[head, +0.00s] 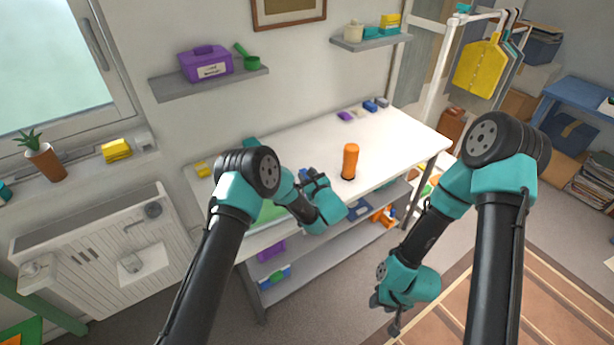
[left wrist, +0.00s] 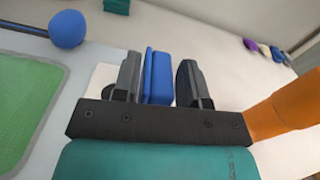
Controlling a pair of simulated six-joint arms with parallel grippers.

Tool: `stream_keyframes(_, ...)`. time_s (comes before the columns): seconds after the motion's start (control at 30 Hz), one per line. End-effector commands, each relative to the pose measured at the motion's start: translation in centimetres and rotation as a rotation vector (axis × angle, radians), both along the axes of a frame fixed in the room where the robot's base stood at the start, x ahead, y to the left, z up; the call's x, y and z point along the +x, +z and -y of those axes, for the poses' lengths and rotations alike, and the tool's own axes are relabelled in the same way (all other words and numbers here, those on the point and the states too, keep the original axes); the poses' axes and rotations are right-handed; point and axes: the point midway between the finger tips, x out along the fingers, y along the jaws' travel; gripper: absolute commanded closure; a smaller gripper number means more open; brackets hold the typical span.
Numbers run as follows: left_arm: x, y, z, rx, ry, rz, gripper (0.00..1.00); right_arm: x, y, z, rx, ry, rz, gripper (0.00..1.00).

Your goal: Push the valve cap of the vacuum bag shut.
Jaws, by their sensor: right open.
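My left gripper (head: 316,180) is over the white table (head: 390,140), near its front edge. In the left wrist view, a blue block-like thing (left wrist: 158,78) stands between the fingers of this gripper (left wrist: 160,80), close to the left finger. I cannot tell whether it is gripped or lies beyond them. I cannot make out the vacuum bag or its valve cap for sure; the arm hides part of the table. A green panel with a grey border (left wrist: 30,110) lies at the left of the wrist view. My right gripper (head: 384,308) hangs low, open, in front of the table and away from it.
An orange cylinder (head: 350,160) stands upright on the table, close right of my left gripper; it also shows in the wrist view (left wrist: 285,105). A blue ball (left wrist: 67,29) on a rod is at upper left there. Small blocks (head: 369,106) lie along the table's back edge.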

Motion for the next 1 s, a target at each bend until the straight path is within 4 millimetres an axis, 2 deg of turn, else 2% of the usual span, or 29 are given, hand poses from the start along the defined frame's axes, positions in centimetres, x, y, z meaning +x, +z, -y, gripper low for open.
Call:
stream_keyframes(0.1, 0.0, 0.0, -0.1, 0.001, 0.001, -0.001, 0.51, 0.0, 0.0, 0.0, 0.000, 0.000, 0.000, 0.57)
stream_keyframes(0.37, -0.1, 0.0, 0.0, 0.001, 0.002, 0.000, 0.51, 0.0, 0.0, 0.0, 0.000, 0.000, 0.000, 0.57)
stream_keyframes(0.53, -1.0, 0.0, 0.5, 0.002, 0.000, -0.001, 0.51, 0.0, 0.0, 0.0, 0.000, 0.000, 0.000, 0.57)
stream_keyframes(0.67, -2.6, 0.0, 1.3, 0.003, 0.000, -0.001, 0.51, 0.0, 0.0, 0.0, 0.000, 0.000, 0.000, 0.57)
stream_keyframes(1.0, -8.3, 0.1, 4.4, 0.002, -0.002, -0.001, 0.51, 0.0, 0.0, 0.0, 0.000, 0.000, 0.000, 0.57)
